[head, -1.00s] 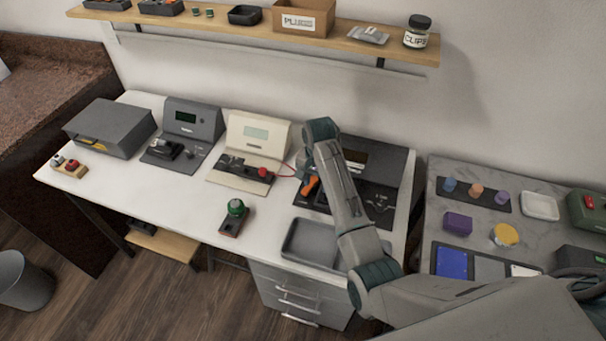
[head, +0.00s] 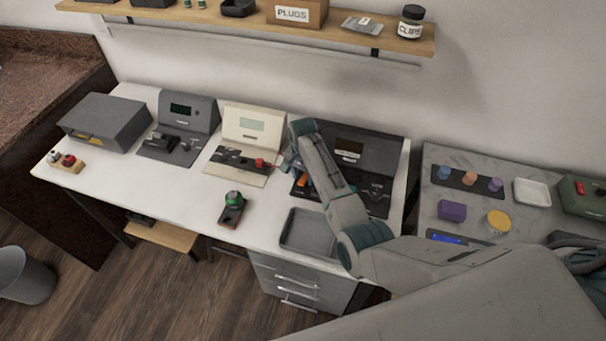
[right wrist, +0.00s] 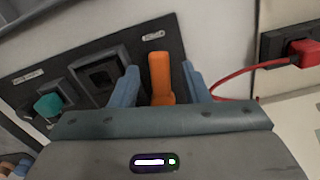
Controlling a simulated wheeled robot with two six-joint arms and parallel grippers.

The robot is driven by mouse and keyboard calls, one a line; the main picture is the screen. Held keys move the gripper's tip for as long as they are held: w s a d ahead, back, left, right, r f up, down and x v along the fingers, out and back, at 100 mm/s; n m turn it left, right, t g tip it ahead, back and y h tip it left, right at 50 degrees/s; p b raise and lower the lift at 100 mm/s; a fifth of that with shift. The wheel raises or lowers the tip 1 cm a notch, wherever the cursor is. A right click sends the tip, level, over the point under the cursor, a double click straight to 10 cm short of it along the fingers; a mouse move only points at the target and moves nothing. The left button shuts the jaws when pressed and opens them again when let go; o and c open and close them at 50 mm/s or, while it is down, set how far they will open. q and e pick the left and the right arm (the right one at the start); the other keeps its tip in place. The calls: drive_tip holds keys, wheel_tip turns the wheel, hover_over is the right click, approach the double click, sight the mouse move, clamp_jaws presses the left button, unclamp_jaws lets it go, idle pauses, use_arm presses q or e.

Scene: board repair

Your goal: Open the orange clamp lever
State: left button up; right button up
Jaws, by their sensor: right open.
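The orange clamp lever (head: 301,180) is on the dark tester at the right end of the white bench, partly hidden by my right arm. In the right wrist view the lever (right wrist: 160,78) stands up from the dark panel, between the two blue fingers. My right gripper (right wrist: 161,70) is open around it, with a gap showing on each side. In the head view this gripper (head: 290,161) is small and partly covered by my wrist. My left gripper is not in view.
A red plug (right wrist: 300,52) with a red cable lies right of the lever in the wrist view. A teal button (right wrist: 48,105) sits left on the panel. A cream tester (head: 250,123) stands beside the dark tester (head: 372,157). A grey tray (head: 308,232) lies in front.

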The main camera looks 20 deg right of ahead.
drive_tip(key=shift+f, duration=0.25)
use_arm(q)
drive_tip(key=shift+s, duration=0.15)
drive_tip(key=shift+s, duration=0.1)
use_arm(e)
clamp_jaws()
drive_tip(key=shift+s+d+r+n+p, duration=0.25)
drive_tip(key=shift+n+p, duration=0.25)
drive_tip(key=shift+p, duration=0.4)
drive_tip(key=shift+s+d+f+n+p, duration=0.1)
drive_tip(key=shift+d+f+n+p, duration=0.1)
drive_tip(key=shift+n+p, duration=0.45)
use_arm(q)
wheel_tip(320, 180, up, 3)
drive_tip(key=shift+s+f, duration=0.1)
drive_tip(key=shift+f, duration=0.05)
